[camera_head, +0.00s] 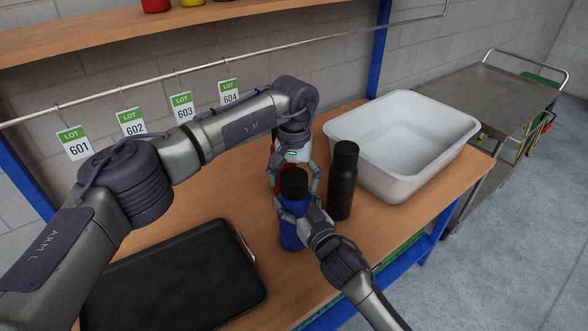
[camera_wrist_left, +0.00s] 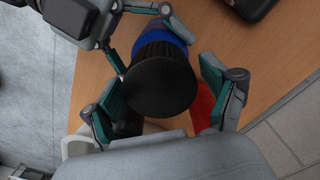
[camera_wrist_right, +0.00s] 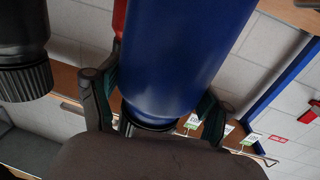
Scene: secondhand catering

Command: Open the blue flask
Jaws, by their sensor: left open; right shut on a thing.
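The blue flask (camera_head: 291,236) stands upright on the wooden bench, its black cap (camera_head: 293,180) on top. The ridged cap (camera_wrist_left: 160,80) fills the middle of the left wrist view, with a bit of blue body behind it. My left gripper (camera_head: 294,165) comes down from above, its open fingers on either side of the cap; I cannot tell whether they touch it. My right gripper (camera_head: 302,212) is shut on the flask's upper body from the front right. The blue body (camera_wrist_right: 180,60) shows between its fingers in the right wrist view, cap end low.
A black flask (camera_head: 342,182) stands close on the right. A red item (camera_head: 274,178) is just behind, mostly hidden. A white tub (camera_head: 400,140) sits at back right, a black tray (camera_head: 175,285) at front left. Lot tags (camera_head: 182,106) hang from a rail.

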